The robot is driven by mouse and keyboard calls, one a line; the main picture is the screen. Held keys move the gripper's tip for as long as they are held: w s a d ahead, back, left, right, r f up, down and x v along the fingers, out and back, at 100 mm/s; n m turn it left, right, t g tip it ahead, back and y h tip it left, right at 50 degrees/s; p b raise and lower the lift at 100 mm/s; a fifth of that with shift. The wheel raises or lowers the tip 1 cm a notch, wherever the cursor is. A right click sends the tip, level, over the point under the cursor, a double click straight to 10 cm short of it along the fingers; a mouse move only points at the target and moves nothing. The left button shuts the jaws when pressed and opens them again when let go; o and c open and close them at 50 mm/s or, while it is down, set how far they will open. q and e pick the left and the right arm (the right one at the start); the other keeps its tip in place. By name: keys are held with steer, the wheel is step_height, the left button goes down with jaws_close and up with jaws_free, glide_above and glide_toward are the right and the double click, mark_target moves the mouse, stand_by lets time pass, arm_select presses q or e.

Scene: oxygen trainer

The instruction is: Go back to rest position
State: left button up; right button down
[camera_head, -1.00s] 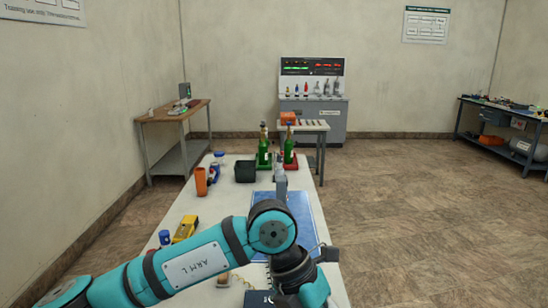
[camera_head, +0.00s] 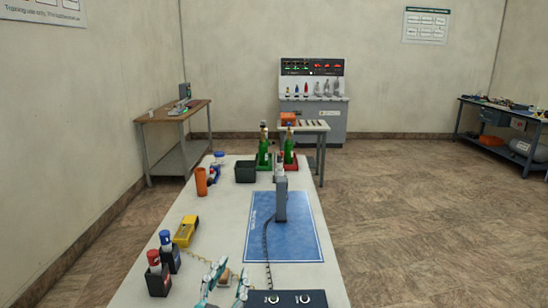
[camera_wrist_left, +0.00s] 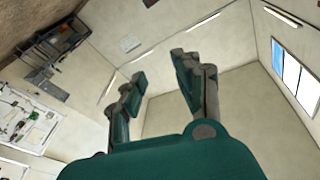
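My left gripper (camera_head: 229,279) shows at the bottom edge of the head view, over the near end of the white table. Its teal and grey fingers point up and stand apart. In the left wrist view my left gripper (camera_wrist_left: 157,78) is open, with only walls and ceiling between and beyond its fingers. It holds nothing. Most of the left arm is below the head view. My right gripper is in neither view.
The long white table (camera_head: 225,220) bears a blue mat (camera_head: 290,240) with a grey upright device (camera_head: 281,200), a yellow meter (camera_head: 186,230), two small bottles (camera_head: 158,274), a dark box (camera_head: 287,298) and green cylinders (camera_head: 264,150). Open floor lies to the right.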

arm_select(q)
steer(key=s+a+f+n+g+y, duration=0.35)
steer(key=a+f+g, duration=0.2)
steer(key=f, duration=0.65)
steer(key=s+a+f+g, duration=0.3)
steer(key=s+f+g, duration=0.2)
steer(key=s+f, duration=0.45)
steer(key=s+a+f+g, duration=0.4)
steer(key=s+f+g, duration=0.15)
steer(key=s, duration=0.75)
step_height(320, 180, down, 28)
steer(key=s+b, duration=0.1)
steer(key=b, duration=0.3)
steer(key=s+a+f+g+b, duration=0.1)
steer(key=s+f, duration=0.7)
steer(key=f, duration=0.3)
steer(key=s+a+f+g+b, duration=0.1)
steer(key=s+f+b, duration=0.1)
steer(key=s+f, duration=0.7)
steer(key=shift+s+a+f+y, duration=0.25)
steer(key=shift+a+f+y, duration=0.15)
steer(key=shift+f, duration=0.55)
